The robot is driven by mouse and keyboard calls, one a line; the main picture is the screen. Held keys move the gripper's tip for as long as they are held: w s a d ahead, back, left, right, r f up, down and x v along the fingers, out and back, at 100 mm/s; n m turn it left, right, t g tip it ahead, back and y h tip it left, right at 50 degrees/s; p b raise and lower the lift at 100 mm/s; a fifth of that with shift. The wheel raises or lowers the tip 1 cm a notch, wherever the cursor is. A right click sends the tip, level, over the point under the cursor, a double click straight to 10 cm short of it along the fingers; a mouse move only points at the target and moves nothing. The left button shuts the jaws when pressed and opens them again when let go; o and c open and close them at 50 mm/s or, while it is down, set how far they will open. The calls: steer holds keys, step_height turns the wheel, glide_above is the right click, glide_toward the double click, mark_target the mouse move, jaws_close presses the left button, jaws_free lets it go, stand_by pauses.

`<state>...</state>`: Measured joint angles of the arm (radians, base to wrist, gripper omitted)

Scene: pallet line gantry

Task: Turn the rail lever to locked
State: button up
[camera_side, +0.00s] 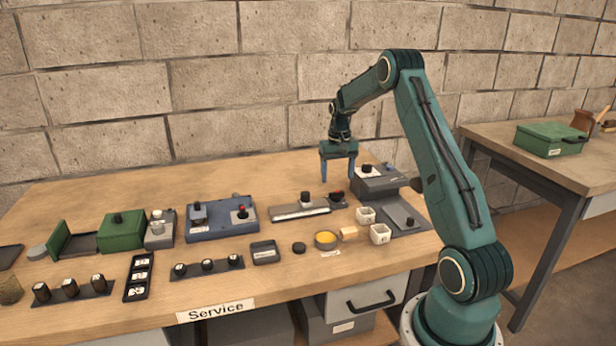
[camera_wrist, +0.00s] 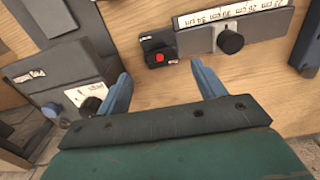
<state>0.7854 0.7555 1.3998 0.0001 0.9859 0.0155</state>
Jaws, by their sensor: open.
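A flat grey rail (camera_side: 298,211) lies on the table, with a black knob standing on it. In the wrist view the rail (camera_wrist: 205,38) shows a white centimetre scale and the round black knob (camera_wrist: 231,40). A small dark block with a red-marked part (camera_side: 338,197) sits at the rail's right end. The same block (camera_wrist: 155,45) shows its red spot and small labels from above; it is likely the rail lever, but its setting is too small to read. My gripper (camera_side: 338,180) is open and empty above this block, pointing down. Its fingers (camera_wrist: 161,72) appear on either side, apart from it.
A grey box with knobs (camera_side: 377,184) stands close right of my gripper. White cups (camera_side: 366,215), a yellow-filled bowl (camera_side: 326,240) and a grey plate (camera_side: 405,218) are in front. A blue unit (camera_side: 221,222) stands left. Bare tabletop lies behind the rail.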

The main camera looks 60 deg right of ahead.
mark_target(335, 193)
step_height(335, 193, up, 8)
stand_by(0.4)
steer(key=shift+r, duration=0.1)
steer(key=s+a+r+n+t, duration=0.1)
steer(key=a+r, duration=0.3)
steer(key=a, duration=0.4)
steer(key=s+a+r+n+t+h, duration=0.1)
steer(key=a+r+n, duration=0.1)
steer(key=a+r, duration=0.4)
steer(key=s+a+r+n, duration=0.1)
steer(key=s+a+r, duration=0.15)
steer(key=a, duration=0.65)
steer(key=s+a+f+n+t+y, duration=0.1)
steer(key=s+a+n, duration=0.4)
steer(key=s+a, duration=1.1)
steer(key=f+t, duration=0.1)
steer(key=t, duration=0.1)
steer(key=shift+s+t, duration=0.3)
